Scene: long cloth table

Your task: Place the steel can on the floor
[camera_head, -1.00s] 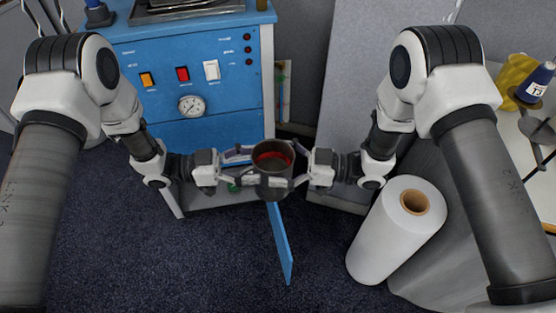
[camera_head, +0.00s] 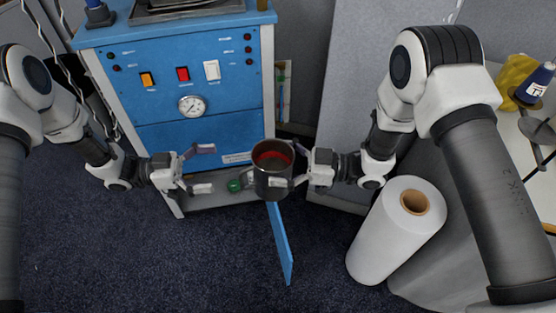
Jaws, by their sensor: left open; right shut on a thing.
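The steel can (camera_head: 272,182) is a dark grey cylinder with a reddish inside, held upright in the air in front of the blue cabinet. My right gripper (camera_head: 297,170) is shut on it from the right side. My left gripper (camera_head: 208,169) is open and empty, to the left of the can and apart from it. The floor (camera_head: 200,260) is dark blue carpet and lies below both grippers. The far side of the can is hidden.
A blue cabinet (camera_head: 190,70) with switches and a gauge stands behind; its blue door (camera_head: 281,245) hangs open below the can. A large white roll (camera_head: 385,240) stands at the right, near a table (camera_head: 515,140). The carpet at the front left is clear.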

